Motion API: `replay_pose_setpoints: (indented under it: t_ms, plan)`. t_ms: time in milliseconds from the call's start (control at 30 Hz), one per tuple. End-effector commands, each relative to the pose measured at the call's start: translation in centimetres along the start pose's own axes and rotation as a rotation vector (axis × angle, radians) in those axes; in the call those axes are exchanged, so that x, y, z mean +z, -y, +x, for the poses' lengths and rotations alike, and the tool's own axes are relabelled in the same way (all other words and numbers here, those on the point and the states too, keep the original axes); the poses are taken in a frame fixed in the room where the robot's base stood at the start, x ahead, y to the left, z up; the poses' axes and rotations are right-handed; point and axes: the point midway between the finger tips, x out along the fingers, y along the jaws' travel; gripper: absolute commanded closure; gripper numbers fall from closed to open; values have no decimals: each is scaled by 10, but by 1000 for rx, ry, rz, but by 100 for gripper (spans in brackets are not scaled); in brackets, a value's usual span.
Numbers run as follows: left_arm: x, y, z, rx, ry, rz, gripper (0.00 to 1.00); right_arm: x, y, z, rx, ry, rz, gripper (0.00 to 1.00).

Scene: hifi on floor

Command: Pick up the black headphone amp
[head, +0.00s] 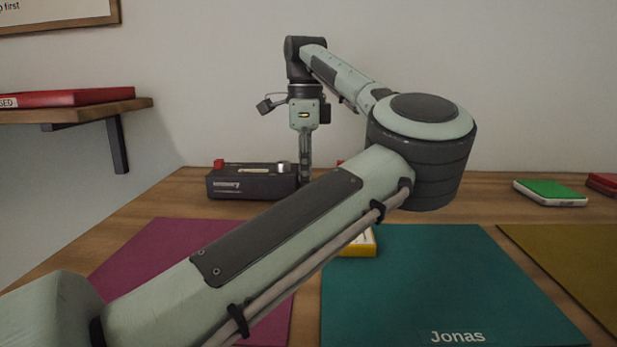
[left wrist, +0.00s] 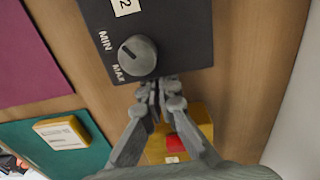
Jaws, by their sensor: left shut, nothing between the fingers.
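A black box (head: 252,184) with a silver knob and a red part on top stands at the back of the table. Its front label is too small to read. In the left wrist view, the black box (left wrist: 185,35) shows a round grey knob marked MIN and MAX. My left gripper (head: 305,178) points down at the box's right end in the head view. In the left wrist view its closed fingertips (left wrist: 160,88) are at the box's edge near the knob, with nothing between them. I cannot tell whether they touch it. My right gripper is not in view.
A yellow box with a red top (left wrist: 181,137) sits close beside my left fingers. A yellow-and-white item (head: 358,243) lies on the teal mat (head: 440,290). A green-topped white item (head: 550,192) lies at right. My left arm crosses the purple mat (head: 150,245).

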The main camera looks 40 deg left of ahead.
Motion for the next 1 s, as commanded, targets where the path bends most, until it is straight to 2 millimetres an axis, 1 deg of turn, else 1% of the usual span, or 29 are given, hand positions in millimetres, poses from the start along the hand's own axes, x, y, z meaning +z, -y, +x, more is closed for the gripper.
replay_pose_setpoints:
  t_ms: [67,167,267,533,700,833,900,1000]
  plan:
    - [1,0,0,0,0,-1,100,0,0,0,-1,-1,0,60]
    - [10,0,0,0,-1,-4,100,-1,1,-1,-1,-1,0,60]
    - [33,0,-1,1,-1,-9,100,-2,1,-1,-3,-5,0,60]
    - [115,0,-1,1,-1,-10,100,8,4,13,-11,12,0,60]
    - [165,0,-1,1,0,-8,100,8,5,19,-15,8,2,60]
    - [193,0,-1,0,0,-5,100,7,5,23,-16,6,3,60]
    - [202,0,-1,0,0,-3,100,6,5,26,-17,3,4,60]
    - [209,0,0,0,1,-2,100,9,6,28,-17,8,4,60]
